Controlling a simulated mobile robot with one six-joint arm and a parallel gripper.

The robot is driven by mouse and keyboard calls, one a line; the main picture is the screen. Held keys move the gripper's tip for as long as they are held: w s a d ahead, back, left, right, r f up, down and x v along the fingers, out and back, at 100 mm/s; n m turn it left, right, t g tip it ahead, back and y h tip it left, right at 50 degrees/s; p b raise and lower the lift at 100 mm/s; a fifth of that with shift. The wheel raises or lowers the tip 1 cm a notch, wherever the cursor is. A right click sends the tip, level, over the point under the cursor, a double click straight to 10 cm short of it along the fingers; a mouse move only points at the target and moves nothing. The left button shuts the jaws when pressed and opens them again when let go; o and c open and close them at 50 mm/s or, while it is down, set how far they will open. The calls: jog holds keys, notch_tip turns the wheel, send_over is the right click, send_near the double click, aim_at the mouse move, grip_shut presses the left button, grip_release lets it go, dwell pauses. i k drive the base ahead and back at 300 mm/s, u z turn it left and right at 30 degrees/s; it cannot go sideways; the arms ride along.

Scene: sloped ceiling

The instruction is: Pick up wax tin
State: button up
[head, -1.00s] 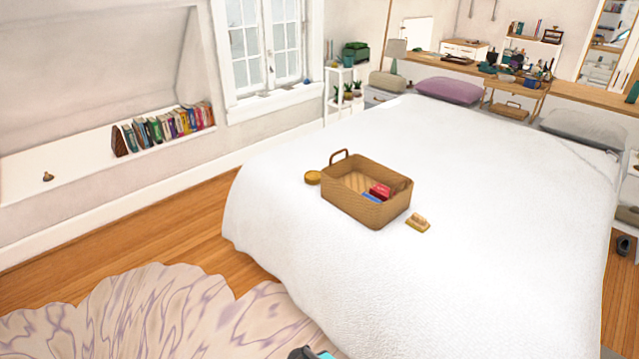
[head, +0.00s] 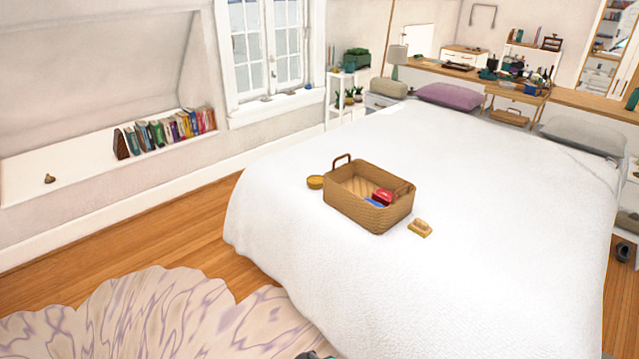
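A small round golden-yellow tin (head: 315,182), which looks like the wax tin, lies on the white bed just left of the wicker basket. It is close against the basket's left side; I cannot tell whether they touch. Only a dark sliver of my arm shows at the bottom edge of the head view, far in front of the tin. My gripper's fingers are not in view.
The wicker basket (head: 355,209) on the bed (head: 480,230) holds a red item (head: 382,196) and a blue item (head: 374,203). A wooden brush (head: 420,228) lies to its right. The bed around them is clear. A patterned rug (head: 160,315) covers the floor at front left.

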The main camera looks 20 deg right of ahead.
aim_at(314, 182)
jog(key=z, duration=0.45)
jog(key=i, duration=1.2)
jog(key=z, duration=0.3)
jog(key=k, duration=0.2)
jog(key=u, duration=2.45)
